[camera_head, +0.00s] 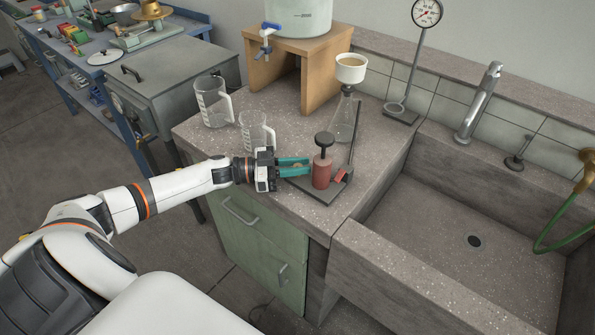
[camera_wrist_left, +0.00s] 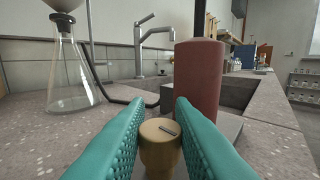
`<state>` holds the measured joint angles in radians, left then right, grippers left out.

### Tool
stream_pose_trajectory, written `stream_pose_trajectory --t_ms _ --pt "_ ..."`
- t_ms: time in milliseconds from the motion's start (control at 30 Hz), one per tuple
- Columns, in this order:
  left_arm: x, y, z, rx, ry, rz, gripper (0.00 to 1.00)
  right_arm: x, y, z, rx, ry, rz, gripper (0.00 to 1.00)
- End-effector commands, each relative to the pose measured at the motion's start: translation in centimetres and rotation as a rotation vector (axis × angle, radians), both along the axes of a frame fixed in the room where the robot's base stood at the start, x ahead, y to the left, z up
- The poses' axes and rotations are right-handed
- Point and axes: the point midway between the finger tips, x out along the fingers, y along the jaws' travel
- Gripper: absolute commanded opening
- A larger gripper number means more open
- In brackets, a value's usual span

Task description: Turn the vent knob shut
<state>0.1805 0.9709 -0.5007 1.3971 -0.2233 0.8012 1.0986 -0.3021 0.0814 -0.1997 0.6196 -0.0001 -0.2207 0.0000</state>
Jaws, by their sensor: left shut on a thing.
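The brass vent knob (camera_wrist_left: 160,152) sits between the teal fingers of my left gripper in the left wrist view. A grey line marks its top and runs at a slant. My left gripper (camera_head: 307,166) is shut on the knob, one finger on each side. In the head view the fingers largely hide the knob. Just beyond it stands a red cylinder (camera_head: 322,172) with a black top on a dark base plate (camera_head: 327,196). The cylinder also shows in the left wrist view (camera_wrist_left: 198,85). My right gripper is not in view.
A glass flask (camera_head: 344,122) with a funnel (camera_head: 351,68) stands behind the red cylinder, beside a thin rod. Two glass jugs (camera_head: 213,105) (camera_head: 256,130) stand near my left gripper. A wooden stand (camera_head: 257,72) is behind them. The sink (camera_head: 440,235) lies to the right.

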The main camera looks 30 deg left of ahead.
Motion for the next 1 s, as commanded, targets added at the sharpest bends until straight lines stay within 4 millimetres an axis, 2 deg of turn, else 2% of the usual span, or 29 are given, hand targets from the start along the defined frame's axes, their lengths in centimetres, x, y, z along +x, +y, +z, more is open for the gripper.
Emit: stream_pose_trajectory --t_ms 267,300,333,600,733,1000 --pt "0.0 0.0 0.1 0.001 0.002 -0.005 0.00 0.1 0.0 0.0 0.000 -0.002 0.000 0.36" --pt "0.0 0.0 0.1 0.001 0.002 -0.005 0.25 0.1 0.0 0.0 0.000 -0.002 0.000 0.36" --pt "0.0 0.0 0.1 0.001 0.002 -0.005 0.29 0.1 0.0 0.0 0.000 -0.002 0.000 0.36" --pt "0.0 0.1 0.0 0.001 0.002 -0.004 0.29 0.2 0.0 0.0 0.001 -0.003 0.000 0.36" --pt "-0.5 0.7 -0.1 0.003 0.004 -0.003 0.29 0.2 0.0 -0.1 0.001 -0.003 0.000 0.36" --pt "-3.9 4.7 -0.2 0.006 0.007 -0.004 0.29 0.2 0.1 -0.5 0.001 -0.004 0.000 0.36"
